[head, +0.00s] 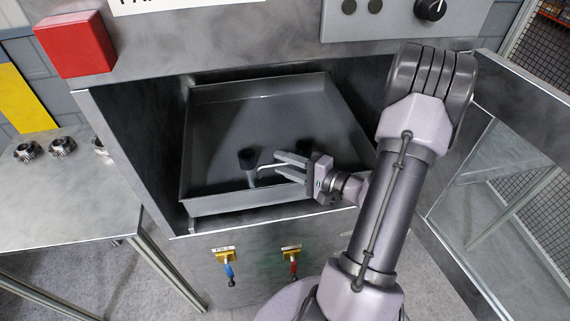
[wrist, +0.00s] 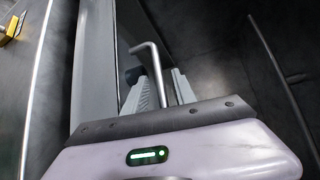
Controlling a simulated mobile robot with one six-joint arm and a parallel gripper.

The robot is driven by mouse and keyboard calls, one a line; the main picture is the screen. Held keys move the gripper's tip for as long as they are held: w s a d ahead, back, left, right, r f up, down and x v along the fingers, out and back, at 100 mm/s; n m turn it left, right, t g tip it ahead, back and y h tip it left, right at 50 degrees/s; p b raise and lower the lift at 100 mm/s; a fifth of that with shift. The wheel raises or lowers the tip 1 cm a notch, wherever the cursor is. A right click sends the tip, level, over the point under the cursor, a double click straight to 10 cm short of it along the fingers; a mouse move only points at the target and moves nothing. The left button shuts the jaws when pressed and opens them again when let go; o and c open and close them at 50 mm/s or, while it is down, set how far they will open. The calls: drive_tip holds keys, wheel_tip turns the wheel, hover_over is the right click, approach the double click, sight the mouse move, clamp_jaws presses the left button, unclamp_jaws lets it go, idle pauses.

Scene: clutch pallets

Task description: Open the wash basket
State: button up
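The wash basket looks to be the wide grey tray-like box (head: 228,95) inside the open metal cabinet. A thin bent metal rod, like a handle, (head: 268,166) is at its front middle, beside a dark round-topped post (head: 248,160). In the wrist view the rod (wrist: 157,70) rises between my two grey fingers. My gripper (head: 283,164) is at the front of the basket, with its fingers apart on either side of the rod. A gap shows between them in the head view. Whether a finger touches the rod is hard to tell. A second dark post (head: 304,147) is partly hidden behind my gripper.
The cabinet door (head: 500,185) stands open at the right, beside my arm. A metal table (head: 60,205) with gear-like parts (head: 62,147) is at the left. A blue-handled valve (head: 229,270) and a red-handled valve (head: 293,265) sit below the opening. A red box (head: 75,43) is at upper left.

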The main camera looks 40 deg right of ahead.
clamp_jaws()
idle(1.4)
